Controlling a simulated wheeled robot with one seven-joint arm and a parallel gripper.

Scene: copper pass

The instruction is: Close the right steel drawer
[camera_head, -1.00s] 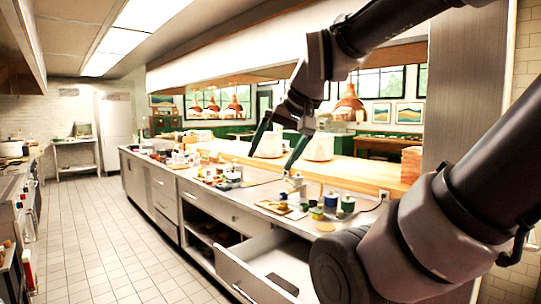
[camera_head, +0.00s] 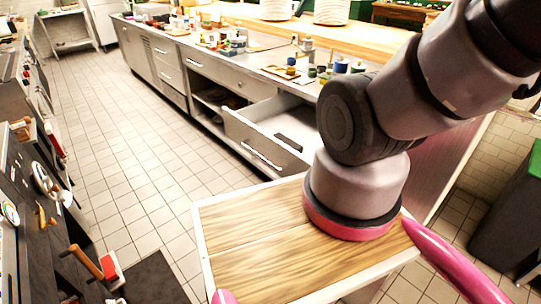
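The right steel drawer (camera_head: 262,153) stands pulled out from the steel counter, with its front face and bar handle (camera_head: 262,154) toward the aisle. A dark flat item (camera_head: 288,141) lies inside it. My arm rises from my wooden-topped base in the foreground and hides the drawer's right end. My gripper is outside the head view now, so I cannot see its fingers or how it stands to the drawer.
The steel counter (camera_head: 205,66) carries jars, cans and small items along its top. An open shelf bay (camera_head: 212,95) lies left of the drawer. The tiled floor (camera_head: 130,135) in the aisle is clear. A stove-side counter runs along the left, and a dark bin (camera_head: 508,215) stands at right.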

